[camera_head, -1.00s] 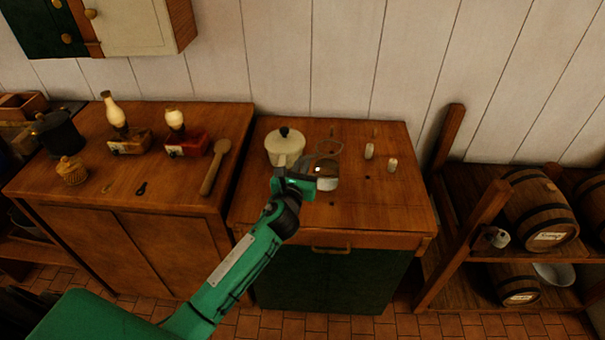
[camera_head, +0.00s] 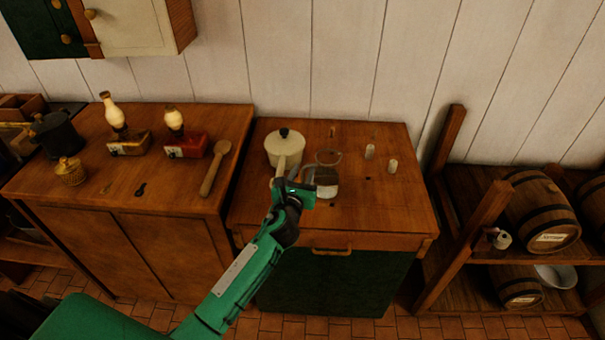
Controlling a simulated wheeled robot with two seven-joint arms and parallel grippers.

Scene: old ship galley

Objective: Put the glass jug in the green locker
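The clear glass jug (camera_head: 326,180) stands on the wooden top of the middle cabinet, right of a cream pot. My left gripper (camera_head: 303,190) is at the jug's near left side, close to or touching it. Its fingers are small and partly hidden, so I cannot tell whether it is open or holds the jug. A dark green door (camera_head: 36,28) with a round knob shows shut on the wall at upper left. The middle cabinet also has a dark green front (camera_head: 330,284). I cannot tell which is the green locker. My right gripper is out of view.
The cream pot (camera_head: 284,147) is close left of the jug, its handle pointing forward. Two small pale candle-like pieces (camera_head: 392,166) stand to the right. The left cabinet holds lamps (camera_head: 128,143) and a wooden spoon (camera_head: 215,168). A barrel rack (camera_head: 470,255) stands right.

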